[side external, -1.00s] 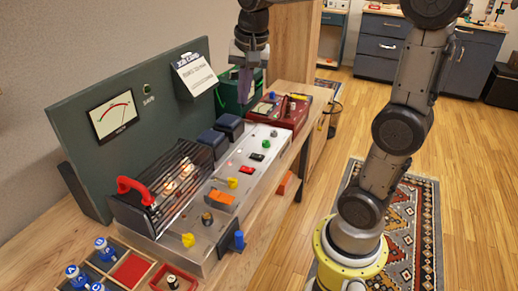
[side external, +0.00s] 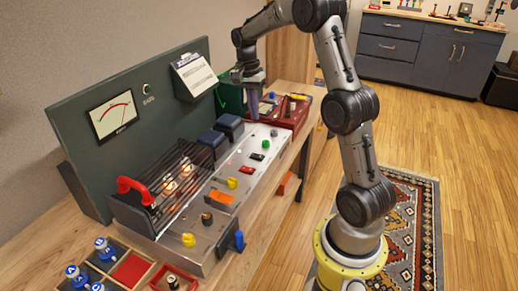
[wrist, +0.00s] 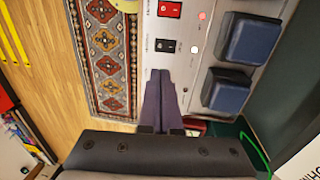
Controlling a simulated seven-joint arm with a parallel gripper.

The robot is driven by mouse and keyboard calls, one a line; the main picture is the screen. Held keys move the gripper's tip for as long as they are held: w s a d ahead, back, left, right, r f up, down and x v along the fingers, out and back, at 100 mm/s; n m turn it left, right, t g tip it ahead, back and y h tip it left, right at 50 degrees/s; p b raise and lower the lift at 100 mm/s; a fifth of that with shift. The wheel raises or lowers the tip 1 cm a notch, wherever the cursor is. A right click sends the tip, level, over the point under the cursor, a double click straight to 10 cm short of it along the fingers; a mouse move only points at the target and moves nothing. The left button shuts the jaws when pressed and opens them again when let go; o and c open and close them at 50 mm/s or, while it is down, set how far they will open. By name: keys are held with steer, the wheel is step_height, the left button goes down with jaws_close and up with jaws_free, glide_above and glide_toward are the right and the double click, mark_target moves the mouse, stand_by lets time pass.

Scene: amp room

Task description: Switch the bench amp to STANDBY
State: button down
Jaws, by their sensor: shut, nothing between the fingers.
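The bench amp (side external: 210,228) is a long silver chassis on the wooden bench, with glowing tubes under a cage and a row of controls. Near its far end are a red rocker (side external: 244,170) and a black rocker (side external: 257,157). In the wrist view the red rocker (wrist: 170,9) and black rocker (wrist: 165,46) lie beyond my fingertips, each near a small lamp; the lamp by the red one glows red. Their labels are too small to read. My gripper (side external: 253,115) is shut and empty above the amp's far end. Its purple fingers (wrist: 163,73) point toward the black rocker, apparently apart from it.
Two dark blue boxes (wrist: 250,40) stand beside the rockers. A green panel with a meter (side external: 113,117) rises behind the amp. A red case (side external: 290,117) and a green box stand past its far end. A divided tray (side external: 105,263) sits at the near end.

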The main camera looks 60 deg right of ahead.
mark_target(260, 156)
steer(key=f, duration=0.4)
steer(key=s+f, duration=0.1)
steer(key=f, duration=0.9)
steer(key=shift+s, duration=0.35)
